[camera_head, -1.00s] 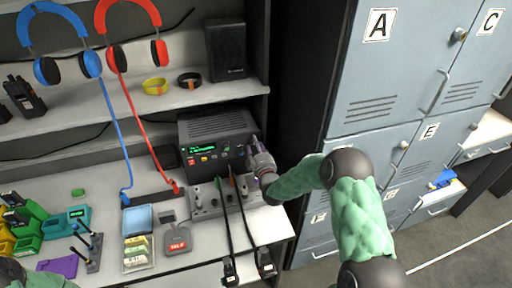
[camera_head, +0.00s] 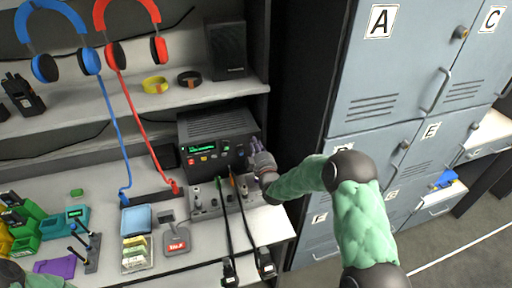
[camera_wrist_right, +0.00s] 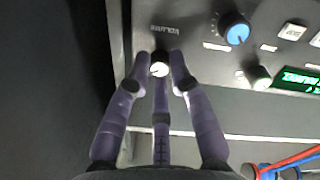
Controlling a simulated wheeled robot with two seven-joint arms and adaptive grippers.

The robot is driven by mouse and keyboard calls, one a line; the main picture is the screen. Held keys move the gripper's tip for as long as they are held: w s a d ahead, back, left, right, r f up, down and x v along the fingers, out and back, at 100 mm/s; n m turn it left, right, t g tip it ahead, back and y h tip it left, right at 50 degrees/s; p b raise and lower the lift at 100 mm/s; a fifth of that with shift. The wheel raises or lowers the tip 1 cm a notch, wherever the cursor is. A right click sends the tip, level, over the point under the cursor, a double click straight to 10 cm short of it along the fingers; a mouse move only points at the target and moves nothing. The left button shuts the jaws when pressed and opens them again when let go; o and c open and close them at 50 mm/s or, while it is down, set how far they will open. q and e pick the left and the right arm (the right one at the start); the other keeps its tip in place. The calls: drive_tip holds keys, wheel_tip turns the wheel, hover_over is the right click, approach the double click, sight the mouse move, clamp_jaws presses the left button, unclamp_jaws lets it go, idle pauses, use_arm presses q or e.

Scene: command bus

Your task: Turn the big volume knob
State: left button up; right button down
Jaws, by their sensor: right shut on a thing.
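The radio unit (camera_head: 215,128) with a green display stands on the desk below the shelf. In the right wrist view, the volume knob (camera_wrist_right: 159,68) is dark with a pale cap and sits by the printed VOLUME label on the panel. My right gripper (camera_head: 254,150) is at the right end of the radio's front. Its purple fingers (camera_wrist_right: 159,72) are closed around the volume knob in the right wrist view. The knob's sides are partly hidden by the fingers. My left gripper is not in view.
A blue-capped knob (camera_wrist_right: 235,30) and a smaller pale-capped knob (camera_wrist_right: 261,78) are beside the volume knob. A grey switch box (camera_head: 208,200) with plugged cables stands in front of the radio. Grey lockers (camera_head: 375,90) are at the right.

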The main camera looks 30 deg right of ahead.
drive_tip(key=shift+f, duration=0.1)
drive_tip(key=c, duration=1.1)
unclamp_jaws()
drive_tip(key=shift+s, duration=0.1)
drive_tip(key=v, duration=1.2)
drive_tip(key=shift+d, duration=0.1)
